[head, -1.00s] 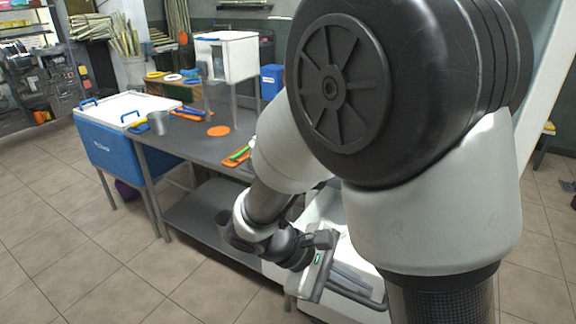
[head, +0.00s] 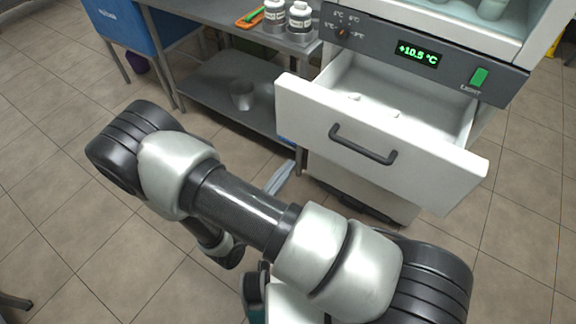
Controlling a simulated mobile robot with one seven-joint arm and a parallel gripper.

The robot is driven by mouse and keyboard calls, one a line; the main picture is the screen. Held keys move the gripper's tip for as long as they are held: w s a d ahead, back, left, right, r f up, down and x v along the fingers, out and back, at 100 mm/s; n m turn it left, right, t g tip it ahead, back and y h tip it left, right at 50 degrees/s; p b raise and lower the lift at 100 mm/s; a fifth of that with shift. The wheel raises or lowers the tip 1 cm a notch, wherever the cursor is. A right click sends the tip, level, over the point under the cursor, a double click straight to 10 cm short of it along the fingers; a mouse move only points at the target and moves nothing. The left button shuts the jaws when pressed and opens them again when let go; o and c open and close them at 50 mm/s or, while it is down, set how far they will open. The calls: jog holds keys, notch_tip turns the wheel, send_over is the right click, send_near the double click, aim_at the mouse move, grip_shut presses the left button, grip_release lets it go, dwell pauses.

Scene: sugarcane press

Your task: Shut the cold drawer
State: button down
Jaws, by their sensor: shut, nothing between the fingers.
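The cold drawer (head: 371,153) is white with a dark bar handle (head: 363,144) on its front. It stands pulled well out of the cabinet, under the dark control panel (head: 423,55). Its white inside shows from above, with a few small pale items in it. My gripper (head: 283,174) shows only as pale grey fingers past my arm, left of the drawer front and apart from it in the picture. The fingers look shut and empty. My arm hides the gripper's body.
A grey metal table (head: 213,14) with a lower shelf (head: 228,90) stands left of the cabinet. Two white-labelled jars (head: 299,18) stand at its right end. A blue cooler (head: 122,28) is at the upper left. The tiled floor in front is clear.

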aim_at(316, 135)
jog(key=b+x, duration=0.1)
jog(key=x, duration=1)
jog(key=shift+w+d, duration=0.1)
jog(key=shift+w+d, duration=0.1)
jog(key=b+x, duration=0.2)
jog(key=x, duration=2.2)
jog(key=shift+f, duration=0.1)
jog(key=shift+w+d, duration=0.15)
jog(key=shift+w, duration=0.15)
